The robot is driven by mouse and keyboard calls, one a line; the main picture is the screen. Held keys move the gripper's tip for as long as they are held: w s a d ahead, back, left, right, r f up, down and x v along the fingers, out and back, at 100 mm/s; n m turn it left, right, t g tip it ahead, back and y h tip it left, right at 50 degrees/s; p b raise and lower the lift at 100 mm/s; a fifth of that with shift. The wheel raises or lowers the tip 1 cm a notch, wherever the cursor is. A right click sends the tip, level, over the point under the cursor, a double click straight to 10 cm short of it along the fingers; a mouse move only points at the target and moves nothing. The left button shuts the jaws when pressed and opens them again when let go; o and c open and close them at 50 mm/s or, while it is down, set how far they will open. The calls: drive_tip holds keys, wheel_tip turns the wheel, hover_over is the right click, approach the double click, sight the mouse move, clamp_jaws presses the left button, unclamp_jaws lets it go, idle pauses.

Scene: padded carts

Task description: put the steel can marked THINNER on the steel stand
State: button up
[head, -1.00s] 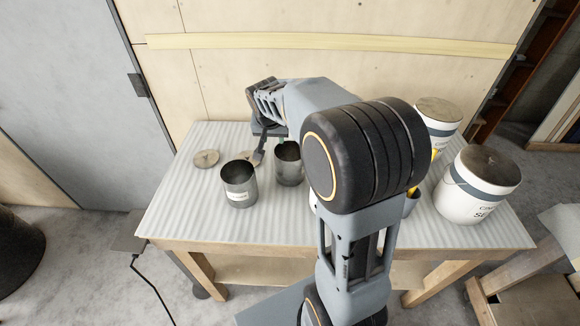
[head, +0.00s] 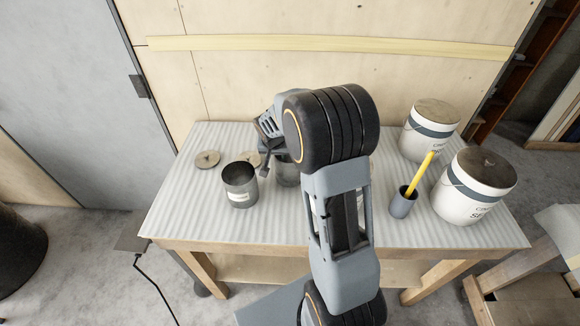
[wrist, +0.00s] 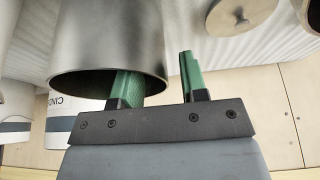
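Two open steel cans stand on the ribbed table top. The left can (head: 240,186) has a pale label too small to read. The other can (head: 286,174) stands right of it, partly hidden by my arm, its label not visible. My gripper (head: 267,160) is at this second can's rim. In the wrist view, the steel can (wrist: 112,38) has one green finger in its mouth and the other outside its wall, apart from it; my gripper (wrist: 158,82) is open. A small grey plate (head: 131,232), possibly the steel stand, is off the table's left front corner.
Two white buckets (head: 430,130) (head: 470,187) stand at the table's right. A grey cup (head: 403,204) holds a yellow-handled tool. Round lids (head: 207,159) lie at the back left. The table's left front is clear.

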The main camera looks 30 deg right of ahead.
clamp_jaws()
idle(0.3)
idle(0.4)
